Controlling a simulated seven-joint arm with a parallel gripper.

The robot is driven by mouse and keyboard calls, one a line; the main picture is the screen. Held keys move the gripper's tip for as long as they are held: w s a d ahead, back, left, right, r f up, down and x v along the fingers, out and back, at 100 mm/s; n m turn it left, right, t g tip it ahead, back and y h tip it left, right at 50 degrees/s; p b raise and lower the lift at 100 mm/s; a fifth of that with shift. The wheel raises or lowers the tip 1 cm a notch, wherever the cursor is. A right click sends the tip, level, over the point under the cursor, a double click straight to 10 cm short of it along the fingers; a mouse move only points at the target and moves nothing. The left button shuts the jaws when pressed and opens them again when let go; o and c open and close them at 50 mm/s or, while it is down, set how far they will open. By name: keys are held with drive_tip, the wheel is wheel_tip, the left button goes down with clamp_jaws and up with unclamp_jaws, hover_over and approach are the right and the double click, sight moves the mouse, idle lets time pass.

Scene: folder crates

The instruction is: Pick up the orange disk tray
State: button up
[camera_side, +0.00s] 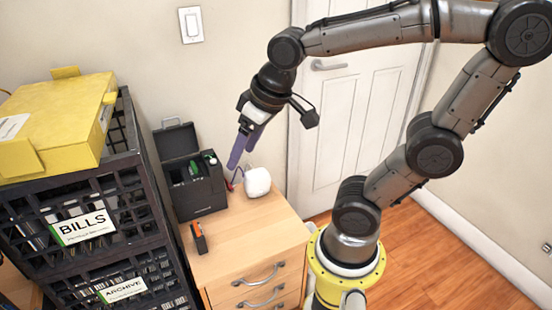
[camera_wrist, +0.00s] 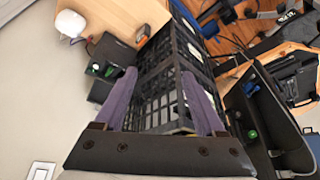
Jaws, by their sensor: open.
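The orange disk tray (camera_side: 199,237) is a small dark piece with an orange side. It stands on the wooden cabinet top (camera_side: 232,250), near its left edge in the side view. My gripper (camera_side: 241,158) is open and empty, with purple fingers pointing down. It is above the back of the cabinet, up and to the right of the tray and apart from it. In the wrist view the two fingers (camera_wrist: 159,75) stand apart with nothing held between them.
A black open-lidded box (camera_side: 197,190) and a white rounded device (camera_side: 257,182) stand at the cabinet's back. Tall black crates (camera_side: 135,190) labelled BILLS and ARCHIVE rise on the left, with a yellow folder box (camera_side: 60,115) on top. The cabinet's front right is clear.

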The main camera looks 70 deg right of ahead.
drive_tip(key=shift+o, duration=0.4)
drive_tip(key=s+n+t, duration=0.1)
drive_tip(key=s, duration=0.6)
drive_tip(key=shift+a+f+n, duration=0.25)
drive_tip(key=shift+a+n, duration=0.05)
drive_tip(key=shift+a, duration=0.1)
drive_tip(key=shift+w, duration=0.1)
